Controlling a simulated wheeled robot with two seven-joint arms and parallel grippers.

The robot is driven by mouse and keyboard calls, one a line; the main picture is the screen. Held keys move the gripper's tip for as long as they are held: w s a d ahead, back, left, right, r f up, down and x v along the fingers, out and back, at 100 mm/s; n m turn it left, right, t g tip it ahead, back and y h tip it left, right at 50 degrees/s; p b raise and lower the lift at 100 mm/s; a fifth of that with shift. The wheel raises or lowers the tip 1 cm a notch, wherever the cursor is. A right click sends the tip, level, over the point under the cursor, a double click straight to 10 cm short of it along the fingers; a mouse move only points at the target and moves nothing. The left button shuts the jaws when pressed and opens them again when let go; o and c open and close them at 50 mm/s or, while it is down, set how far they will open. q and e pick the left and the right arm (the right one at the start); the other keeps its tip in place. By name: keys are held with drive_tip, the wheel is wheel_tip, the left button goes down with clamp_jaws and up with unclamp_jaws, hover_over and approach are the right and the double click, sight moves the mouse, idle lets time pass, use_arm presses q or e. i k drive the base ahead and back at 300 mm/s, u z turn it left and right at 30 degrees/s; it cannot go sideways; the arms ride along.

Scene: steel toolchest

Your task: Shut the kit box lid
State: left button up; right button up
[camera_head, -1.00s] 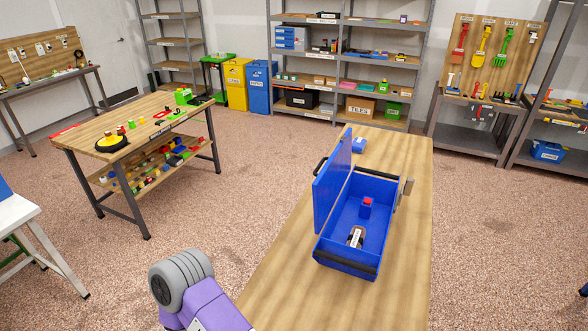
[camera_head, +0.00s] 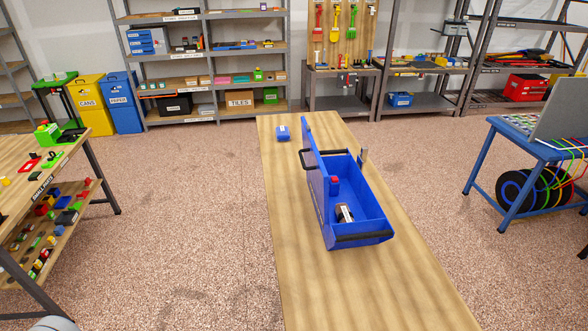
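The blue kit box (camera_head: 368,229) stands on a long wooden bench. Inside the box I see a small item with a red top (camera_head: 334,186) and a dark item with a white label (camera_head: 345,213). A metal latch piece (camera_head: 363,156) sticks up at the right side of the box. Neither of my grippers shows in this view. Only a grey rounded part of my arm shows at the lower left edge.
The wooden bench (camera_head: 303,284) is clear in front of the box. A workbench with toys (camera_head: 35,165) is at the left, and a blue table (camera_head: 530,150) with cable reels beneath is at the right. Open floor lies on both sides.

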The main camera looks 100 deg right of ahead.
sight(318, 178)
drive_tip(key=z, duration=3.55)
drive_tip(key=k, duration=0.5)
drive_tip(key=u, duration=1.15)
drive_tip(key=i, duration=2.6)
drive_tip(key=z, duration=1)
